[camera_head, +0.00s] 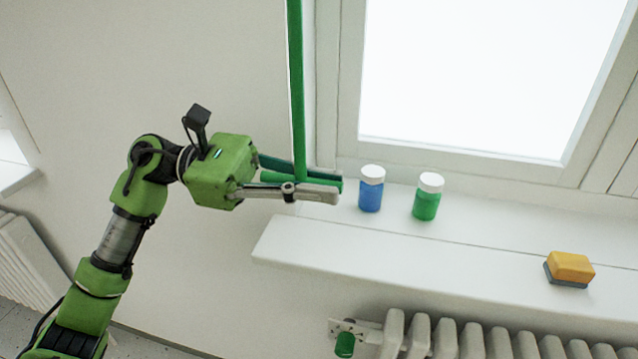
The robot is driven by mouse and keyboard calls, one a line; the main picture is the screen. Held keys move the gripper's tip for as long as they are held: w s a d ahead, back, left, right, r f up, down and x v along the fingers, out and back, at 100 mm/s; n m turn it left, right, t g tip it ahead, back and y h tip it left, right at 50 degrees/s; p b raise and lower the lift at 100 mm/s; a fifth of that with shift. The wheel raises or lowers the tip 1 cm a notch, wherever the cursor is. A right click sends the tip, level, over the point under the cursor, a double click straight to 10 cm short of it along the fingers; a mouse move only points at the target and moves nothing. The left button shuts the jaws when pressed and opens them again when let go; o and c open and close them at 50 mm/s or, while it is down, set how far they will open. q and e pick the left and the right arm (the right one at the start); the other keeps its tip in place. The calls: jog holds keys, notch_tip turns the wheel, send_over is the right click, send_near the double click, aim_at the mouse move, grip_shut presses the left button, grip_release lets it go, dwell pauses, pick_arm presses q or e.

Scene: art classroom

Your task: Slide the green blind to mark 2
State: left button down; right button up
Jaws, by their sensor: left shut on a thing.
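The green blind (296,90) shows as a narrow vertical green strip at the left edge of the window, running up out of the picture. At its lower end is a short green crossbar (272,177). My left gripper (322,186), coming in from the left, is shut on the blind at this lower end, just left of the sill jars. The fingers partly hide the crossbar. No numbered mark can be made out. My right gripper is not in view.
A blue jar (371,193) and a green jar (426,202) with white lids stand on the white windowsill (330,245), the blue one close to my fingertips. A yellow sponge (571,267) lies further right. Below are a radiator (470,340) and its green knob (345,345).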

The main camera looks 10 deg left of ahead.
pick_arm(q)
jog(key=shift+w+r, duration=0.1)
jog(key=c, duration=2.1)
grip_release()
jog(key=a, duration=1.2)
jog(key=shift+w+a, duration=0.1)
